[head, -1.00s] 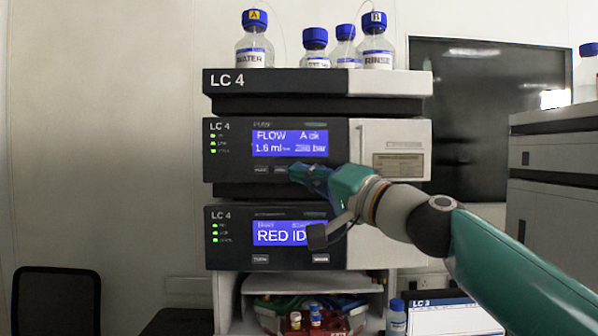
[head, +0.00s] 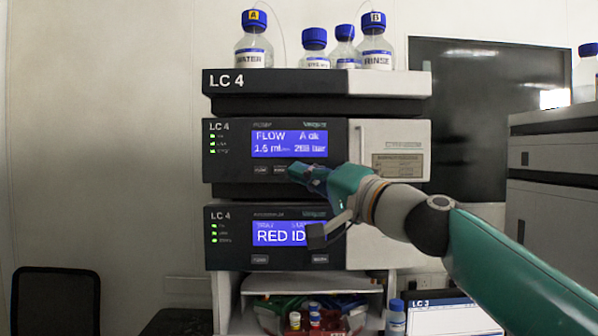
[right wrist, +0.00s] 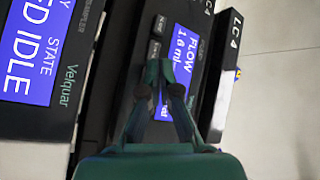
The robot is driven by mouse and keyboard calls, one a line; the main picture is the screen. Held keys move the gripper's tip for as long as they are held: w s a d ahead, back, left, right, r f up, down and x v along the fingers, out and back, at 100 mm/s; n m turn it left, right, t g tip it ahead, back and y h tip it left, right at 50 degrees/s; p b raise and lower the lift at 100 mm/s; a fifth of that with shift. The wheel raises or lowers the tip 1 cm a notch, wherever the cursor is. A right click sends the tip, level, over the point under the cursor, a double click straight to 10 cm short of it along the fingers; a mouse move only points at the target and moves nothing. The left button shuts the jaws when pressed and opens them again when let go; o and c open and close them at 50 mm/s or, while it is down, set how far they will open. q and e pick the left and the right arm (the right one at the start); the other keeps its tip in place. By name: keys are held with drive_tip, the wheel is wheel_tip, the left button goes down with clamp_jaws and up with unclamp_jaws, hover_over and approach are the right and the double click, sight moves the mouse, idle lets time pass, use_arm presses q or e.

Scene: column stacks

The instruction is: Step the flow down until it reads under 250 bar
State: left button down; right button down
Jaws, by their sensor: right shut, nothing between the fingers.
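The pump unit (head: 228,172) has a blue display (head: 289,144) headed FLOW. The line below is blurred: about 1.5 or 1.6 ml, with a bar value that looks like 268. Two small dark buttons, the left one (head: 261,170) and the one beside it (head: 280,170), sit under the display. My right gripper (head: 294,171) is shut and empty, its tip at the panel just right of the second button. The right wrist view shows its fingertips (right wrist: 160,66) close to the button row and partly over the display; contact cannot be told. My left gripper is out of view.
Below is a second LC 4 unit (head: 228,240) with a display reading RED ID, partly hidden by my gripper. Bottles, including WATER (head: 254,45) and RINSE (head: 375,48), stand on top. A shelf with vials (head: 315,318) is underneath.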

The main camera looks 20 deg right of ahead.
drive_tip(key=shift+w+d, duration=0.15)
drive_tip(key=shift+w, duration=0.15)
drive_tip(key=shift+w+d, duration=0.1)
drive_tip(key=shift+w, duration=0.25)
idle(0.7)
drive_tip(key=shift+s, duration=0.1)
drive_tip(key=shift+s+a, duration=0.3)
drive_tip(key=shift+s, duration=0.4)
drive_tip(key=s, duration=0.2)
drive_tip(key=s+a+b, duration=0.1)
drive_tip(key=s, duration=0.1)
drive_tip(key=shift+s+a, duration=0.2)
drive_tip(key=shift+s, duration=0.2)
idle(0.9)
